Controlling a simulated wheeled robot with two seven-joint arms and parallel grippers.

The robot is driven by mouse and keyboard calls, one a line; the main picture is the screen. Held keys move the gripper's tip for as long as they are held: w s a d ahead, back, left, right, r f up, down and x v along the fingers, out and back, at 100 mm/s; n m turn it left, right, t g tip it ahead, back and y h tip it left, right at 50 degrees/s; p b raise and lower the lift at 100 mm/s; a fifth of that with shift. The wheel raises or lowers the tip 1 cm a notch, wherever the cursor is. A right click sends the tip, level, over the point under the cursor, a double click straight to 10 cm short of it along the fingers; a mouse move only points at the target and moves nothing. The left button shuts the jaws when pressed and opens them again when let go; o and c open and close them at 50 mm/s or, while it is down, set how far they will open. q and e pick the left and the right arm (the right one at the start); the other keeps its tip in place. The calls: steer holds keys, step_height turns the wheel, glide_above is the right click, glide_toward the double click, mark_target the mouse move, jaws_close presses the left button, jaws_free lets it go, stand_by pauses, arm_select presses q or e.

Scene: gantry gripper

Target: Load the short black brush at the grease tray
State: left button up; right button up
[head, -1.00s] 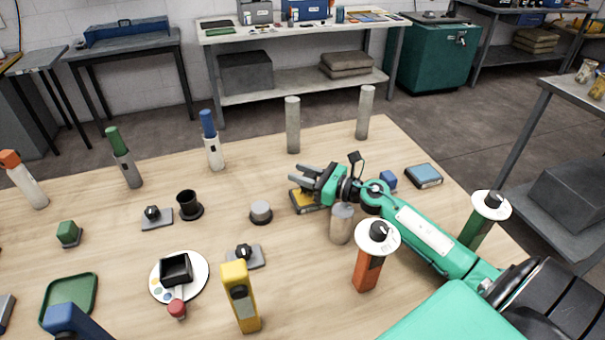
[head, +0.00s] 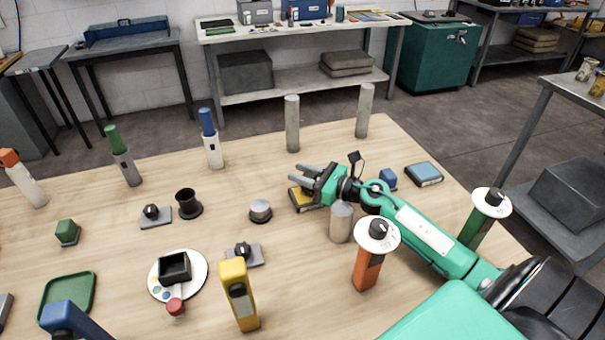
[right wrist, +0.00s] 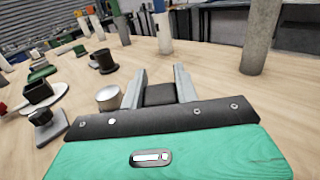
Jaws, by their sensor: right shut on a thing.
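My right gripper (head: 305,174) is low over the far middle of the table, fingers pointing left. A yellow-edged dark block (head: 302,199) shows just below its fingers. In the right wrist view the gripper (right wrist: 157,80) has a dark block (right wrist: 160,95) between its fingers and is shut on it; I cannot tell if this is the brush. No thing is clearly a short black brush. A green tray (head: 68,297) lies at the front left, and a square black dish (head: 175,268) on a round white plate; I cannot tell which is the grease tray.
A grey cylinder (head: 341,222) stands close to my right arm, with an orange post (head: 368,268) in front. A low grey cylinder (head: 260,210) and a black cup (head: 188,204) are left of the gripper. Two tall grey posts (head: 292,124) stand behind. A yellow tool (head: 240,295) is at front.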

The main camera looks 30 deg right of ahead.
steer(key=shift+s+d+f+b, duration=0.2)
steer(key=shift+f+b, duration=0.25)
steer(key=shift+f, duration=0.05)
